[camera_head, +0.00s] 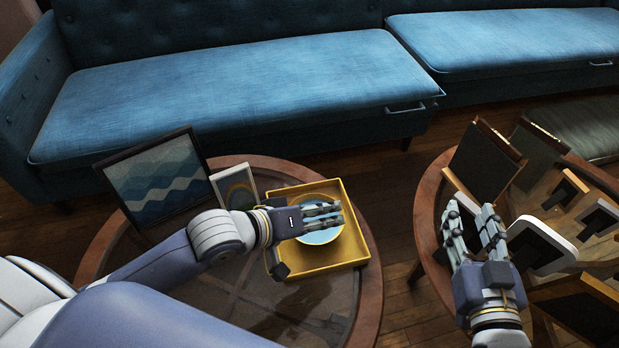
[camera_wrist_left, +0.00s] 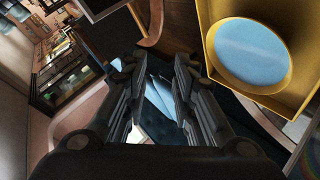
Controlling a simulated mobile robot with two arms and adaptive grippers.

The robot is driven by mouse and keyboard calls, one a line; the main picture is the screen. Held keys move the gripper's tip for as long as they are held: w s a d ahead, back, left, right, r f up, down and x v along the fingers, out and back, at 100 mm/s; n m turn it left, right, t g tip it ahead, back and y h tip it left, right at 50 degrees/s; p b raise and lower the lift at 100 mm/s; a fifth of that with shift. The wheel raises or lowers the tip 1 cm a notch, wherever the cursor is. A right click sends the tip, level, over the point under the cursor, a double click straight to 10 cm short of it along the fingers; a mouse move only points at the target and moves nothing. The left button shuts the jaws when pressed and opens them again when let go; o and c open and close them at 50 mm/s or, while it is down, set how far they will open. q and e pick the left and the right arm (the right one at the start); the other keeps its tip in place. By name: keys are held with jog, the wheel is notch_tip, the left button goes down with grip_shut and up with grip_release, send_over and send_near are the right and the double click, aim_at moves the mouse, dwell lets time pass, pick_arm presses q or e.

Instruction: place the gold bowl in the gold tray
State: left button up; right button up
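The gold bowl (camera_head: 318,238), with a pale blue inside, sits in the gold tray (camera_head: 352,258), a square yellow tray on a round glass-topped table. In the left wrist view the bowl (camera_wrist_left: 252,50) lies inside the tray walls (camera_wrist_left: 208,22), off to the right of my fingers. My left gripper (camera_head: 334,214) is over the bowl in the head view and partly hides it. Its fingers (camera_wrist_left: 160,72) are apart with nothing held between them. My right gripper (camera_head: 471,212) is open and empty, over the left edge of the right table.
A framed wave picture (camera_head: 155,182) and a smaller frame (camera_head: 235,187) stand behind my left arm. The right table (camera_head: 428,225) holds several frames, including a white-edged one (camera_head: 540,245). A blue sofa (camera_head: 240,85) stands behind. A floor gap separates the tables.

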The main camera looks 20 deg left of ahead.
pick_arm(q)
notch_tip(320, 180, up, 9)
jog(key=w+a+m+t+y, duration=0.1)
jog(key=a+m+t+y, duration=0.1)
jog(key=m+t, duration=0.4)
jog(key=shift+w+a+f+t+y, duration=0.15)
jog(key=shift+w+a+t+y, duration=0.2)
jog(key=shift+t+y, duration=0.2)
